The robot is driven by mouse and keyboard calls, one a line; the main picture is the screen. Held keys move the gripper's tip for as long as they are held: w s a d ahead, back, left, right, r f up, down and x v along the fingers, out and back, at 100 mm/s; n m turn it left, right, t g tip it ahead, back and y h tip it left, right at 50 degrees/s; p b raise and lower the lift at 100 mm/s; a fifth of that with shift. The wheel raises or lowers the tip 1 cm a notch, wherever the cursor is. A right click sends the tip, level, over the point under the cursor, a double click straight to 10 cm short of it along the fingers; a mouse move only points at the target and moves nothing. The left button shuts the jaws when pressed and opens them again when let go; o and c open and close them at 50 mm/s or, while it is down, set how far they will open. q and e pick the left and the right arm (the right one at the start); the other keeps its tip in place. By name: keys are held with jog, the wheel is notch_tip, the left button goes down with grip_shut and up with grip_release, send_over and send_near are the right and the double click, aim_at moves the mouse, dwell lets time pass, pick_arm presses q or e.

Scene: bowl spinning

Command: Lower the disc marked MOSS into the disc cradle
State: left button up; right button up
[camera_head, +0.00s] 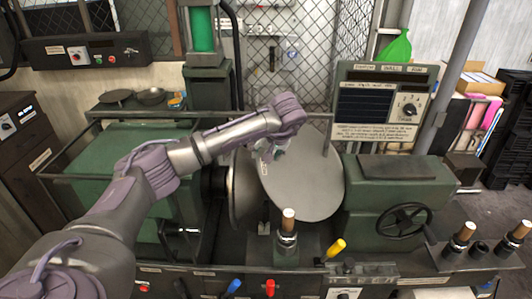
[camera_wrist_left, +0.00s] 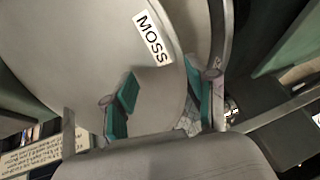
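A large grey disc (camera_head: 310,185) stands tilted in the middle of the green machine in the head view. In the left wrist view the disc (camera_wrist_left: 90,60) fills the upper left and bears a white MOSS label (camera_wrist_left: 153,38) near its rim. My left gripper (camera_head: 276,152) is at the disc's upper left edge. In the left wrist view its two teal pads (camera_wrist_left: 160,88) are apart, one in front of the disc's face and one beyond its rim; I see no clear grip. The disc cradle cannot be made out with certainty. My right gripper is not in view.
A second grey round plate (camera_head: 243,190) stands just left of the disc. A wood-topped post (camera_head: 288,222) and a yellow-handled lever (camera_head: 335,247) stand in front below. A handwheel (camera_head: 404,222) and control panel (camera_head: 385,105) are to the right.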

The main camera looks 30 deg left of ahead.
pick_arm(q)
jog(key=shift+s+d+r, duration=0.1)
jog(key=shift+d+r, duration=0.1)
jog(key=shift+r, duration=0.25)
jog(key=v, duration=1.1)
jog(key=shift+s, duration=0.15)
